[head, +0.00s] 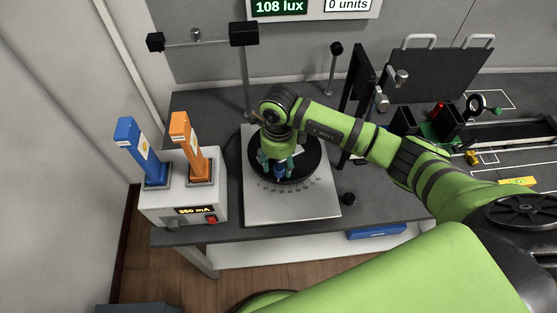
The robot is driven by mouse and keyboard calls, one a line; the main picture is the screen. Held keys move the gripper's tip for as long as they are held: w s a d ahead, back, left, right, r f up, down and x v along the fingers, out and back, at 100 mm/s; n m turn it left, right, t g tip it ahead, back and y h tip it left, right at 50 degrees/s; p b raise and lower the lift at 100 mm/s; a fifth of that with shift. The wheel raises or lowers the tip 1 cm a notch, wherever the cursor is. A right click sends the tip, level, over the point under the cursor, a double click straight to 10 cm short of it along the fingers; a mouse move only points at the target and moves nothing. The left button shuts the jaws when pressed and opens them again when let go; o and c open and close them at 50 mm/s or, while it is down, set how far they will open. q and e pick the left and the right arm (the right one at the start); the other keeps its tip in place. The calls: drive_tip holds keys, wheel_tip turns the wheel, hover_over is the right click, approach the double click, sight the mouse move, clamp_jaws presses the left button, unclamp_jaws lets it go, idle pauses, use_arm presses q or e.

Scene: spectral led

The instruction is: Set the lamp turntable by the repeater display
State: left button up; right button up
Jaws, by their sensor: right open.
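The lamp turntable is a black disc (312,165) on a pale grey plate (290,207), with a degree scale along its front edge. The repeater display (279,7) hangs at the top of the head view and reads 108 lux; a panel beside it reads 0 units. My right gripper (277,171) points down over the left-centre of the disc and is open. A small blue part shows between its teal fingertips; I cannot tell whether they touch it. The gripper and wrist hide part of the disc. My left gripper is not in view.
A post with a crossbar (244,75) rises behind the turntable. Optical parts and a black panel (437,75) crowd the right.

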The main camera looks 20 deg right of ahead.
drive_tip(key=shift+s+f, duration=0.1)
drive_tip(key=shift+f, duration=0.75)
clamp_jaws()
drive_tip(key=shift+d+f+n+b, duration=0.1)
drive_tip(key=shift+d+n+b, duration=0.15)
drive_tip(key=shift+b, duration=0.3)
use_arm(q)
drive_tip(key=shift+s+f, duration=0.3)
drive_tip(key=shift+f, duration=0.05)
use_arm(e)
unclamp_jaws()
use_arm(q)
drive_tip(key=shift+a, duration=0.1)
use_arm(e)
wheel_tip(320, 180, up, 12)
drive_tip(key=shift+r, duration=0.2)
